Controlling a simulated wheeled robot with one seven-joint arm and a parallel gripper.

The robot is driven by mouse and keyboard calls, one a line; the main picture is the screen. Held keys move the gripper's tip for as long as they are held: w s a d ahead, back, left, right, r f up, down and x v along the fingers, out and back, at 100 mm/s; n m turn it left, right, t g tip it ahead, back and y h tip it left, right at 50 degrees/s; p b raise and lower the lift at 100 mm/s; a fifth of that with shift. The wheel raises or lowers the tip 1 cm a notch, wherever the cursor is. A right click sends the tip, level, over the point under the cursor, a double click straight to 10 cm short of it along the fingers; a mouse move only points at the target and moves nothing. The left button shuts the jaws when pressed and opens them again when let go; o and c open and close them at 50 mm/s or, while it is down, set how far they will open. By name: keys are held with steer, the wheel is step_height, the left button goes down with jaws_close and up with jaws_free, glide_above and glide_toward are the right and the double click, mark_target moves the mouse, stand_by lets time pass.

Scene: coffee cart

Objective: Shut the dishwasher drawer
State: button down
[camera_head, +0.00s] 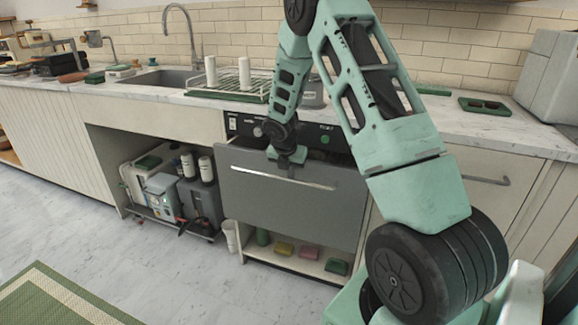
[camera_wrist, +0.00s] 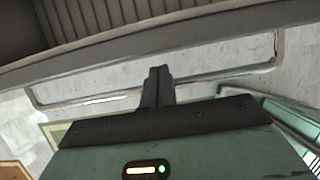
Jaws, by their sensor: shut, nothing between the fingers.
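The dishwasher drawer (camera_head: 255,200) has a grey front with a long silver handle, under the counter in the middle of the head view. Its front stands somewhat forward of the black control panel (camera_head: 318,136), so it looks partly open. In the wrist view, the grey top edge of the drawer front (camera_wrist: 215,37) crosses the picture, with slats beyond it and the handle loop (camera_wrist: 278,45) on the near side. My gripper (camera_head: 290,172) is at the upper front of the drawer, fingers shut and empty. Its fingertips (camera_wrist: 158,72) overlap the handle loop; I cannot tell whether they touch.
A low shelf with sponges (camera_head: 308,253) lies below the drawer. To the left, an open bay holds machines and bottles (camera_head: 185,190), with a white cup (camera_head: 231,235) beside it. A dish rack (camera_head: 235,83) stands on the counter above. The floor (camera_head: 170,270) in front is clear.

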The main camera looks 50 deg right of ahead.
steer(key=shift+x, duration=1.05)
steer(key=d+p, duration=0.1)
steer(key=w+d+p, duration=0.1)
steer(key=d, duration=0.1)
steer(key=w+d+p, duration=0.1)
steer(key=p, duration=0.1)
steer(key=shift+d, duration=0.35)
steer(key=shift+r, duration=0.15)
